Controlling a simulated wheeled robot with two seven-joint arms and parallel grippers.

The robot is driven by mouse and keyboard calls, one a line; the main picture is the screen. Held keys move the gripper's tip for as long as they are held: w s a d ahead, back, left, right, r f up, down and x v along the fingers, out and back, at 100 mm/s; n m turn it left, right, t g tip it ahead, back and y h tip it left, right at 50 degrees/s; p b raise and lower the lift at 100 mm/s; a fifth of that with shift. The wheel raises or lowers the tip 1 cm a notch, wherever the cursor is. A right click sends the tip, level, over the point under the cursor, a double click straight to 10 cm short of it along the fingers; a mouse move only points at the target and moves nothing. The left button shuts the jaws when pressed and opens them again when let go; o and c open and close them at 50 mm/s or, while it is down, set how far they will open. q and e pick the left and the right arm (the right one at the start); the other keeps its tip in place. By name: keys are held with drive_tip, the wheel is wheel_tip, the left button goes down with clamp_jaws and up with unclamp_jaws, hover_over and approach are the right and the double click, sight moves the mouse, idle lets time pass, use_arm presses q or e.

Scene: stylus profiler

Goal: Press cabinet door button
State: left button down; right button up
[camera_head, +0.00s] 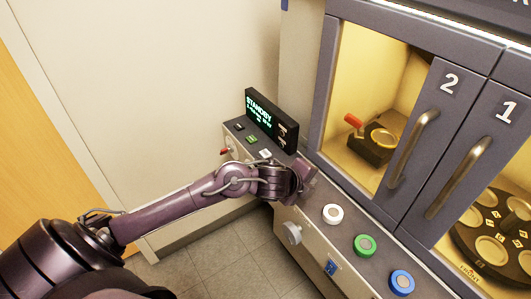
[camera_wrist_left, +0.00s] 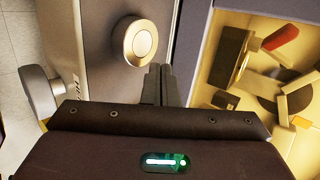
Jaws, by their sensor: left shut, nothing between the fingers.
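A white round button (camera_head: 333,213), a green button (camera_head: 365,245) and a blue button (camera_head: 402,282) sit in a row on the machine's front ledge. I cannot tell from the labels which one belongs to the cabinet door. My left gripper (camera_head: 307,180) is over the ledge, just behind and left of the white button. The left wrist view shows the gripper's fingers (camera_wrist_left: 158,86) shut and empty, with the metal-ringed white button (camera_wrist_left: 141,42) just beyond their tips, apart as far as I can see. My right gripper is out of view.
The cabinet has doors 2 (camera_head: 437,115) and 1 (camera_head: 500,140) with bar handles. A lit cavity holds a red-handled device (camera_head: 371,140). A standby display (camera_head: 271,120) and small buttons stand left of my gripper. A knob (camera_head: 292,233) juts from the front panel.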

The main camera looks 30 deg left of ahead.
sight(263, 155)
use_arm(q)
drive_tip(key=w+a+r+m, duration=0.1)
drive_tip(key=a, duration=0.2)
drive_tip(key=w+a+r+m, duration=0.1)
drive_tip(key=w+a+m, duration=0.1)
drive_tip(key=a, duration=0.1)
drive_tip(key=w+a+r+m, duration=0.1)
drive_tip(key=w+a+m, duration=0.1)
drive_tip(key=a, duration=0.1)
drive_tip(key=shift+w+a+r, duration=0.1)
drive_tip(key=shift+r, duration=0.15)
drive_tip(key=a+r+m, duration=0.2)
drive_tip(key=a+r, duration=0.2)
drive_tip(key=a, duration=0.5)
drive_tip(key=shift+w+a+r+m+g, duration=0.25)
drive_tip(key=shift+w+a+m+g, duration=0.05)
drive_tip(key=shift+w+m+g, duration=0.1)
wheel_tip(263, 155, down, 9)
drive_tip(key=b, duration=0.7)
drive_tip(key=shift+r, duration=0.1)
drive_tip(key=shift+f+b, duration=0.3)
drive_tip(key=shift+f, duration=0.1)
